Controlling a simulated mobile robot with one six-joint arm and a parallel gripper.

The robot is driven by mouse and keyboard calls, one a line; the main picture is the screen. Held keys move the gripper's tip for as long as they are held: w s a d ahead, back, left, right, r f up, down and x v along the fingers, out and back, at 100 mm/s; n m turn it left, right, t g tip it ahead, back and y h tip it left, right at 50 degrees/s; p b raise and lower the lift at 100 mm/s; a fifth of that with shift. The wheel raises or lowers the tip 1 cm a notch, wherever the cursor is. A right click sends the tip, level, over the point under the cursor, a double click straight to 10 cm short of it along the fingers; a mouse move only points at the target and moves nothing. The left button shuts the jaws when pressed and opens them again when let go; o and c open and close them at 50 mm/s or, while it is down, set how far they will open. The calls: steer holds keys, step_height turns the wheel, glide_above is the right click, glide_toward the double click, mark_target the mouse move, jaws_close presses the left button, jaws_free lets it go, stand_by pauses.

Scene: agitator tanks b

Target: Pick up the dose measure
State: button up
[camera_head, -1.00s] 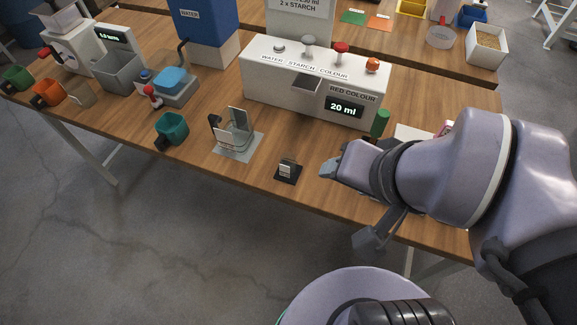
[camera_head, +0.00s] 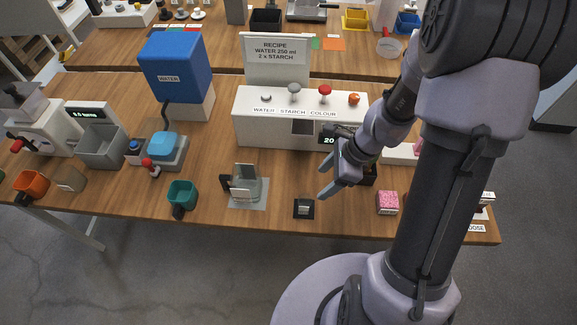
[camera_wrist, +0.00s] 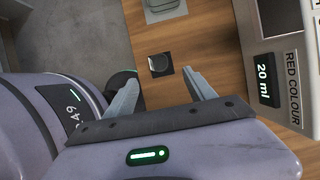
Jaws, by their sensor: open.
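A small metallic piece on a black square pad (camera_head: 304,208) is at the table's front edge; it looks like the dose measure, though no label on it is readable. In the wrist view the black pad and its dark, round-topped piece (camera_wrist: 160,64) show just beyond and between my fingertips. My gripper (camera_head: 336,174) is open and empty, up and to the right of the pad in the head view. Both fingers also show in the wrist view (camera_wrist: 160,79), apart from the piece.
The white dispenser (camera_head: 260,125) with knobs and a 20 ml display stands behind. A pink block (camera_head: 388,203) is right. Bare wood surrounds the pad.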

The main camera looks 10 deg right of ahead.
steer(key=b, duration=0.4)
glide_toward(301, 203)
steer(key=shift+s+a+f, duration=0.45)
steer(key=shift+a+f, duration=0.1)
steer(key=shift+a, duration=0.25)
steer(key=b+x, duration=0.3)
steer(key=x, duration=0.3)
steer(key=shift+a+b, duration=0.2)
steer(key=shift+b, duration=0.15)
steer(key=shift+r, duration=0.15)
steer(key=shift+c, duration=0.6)
jaws_close()
steer(key=shift+r, duration=0.1)
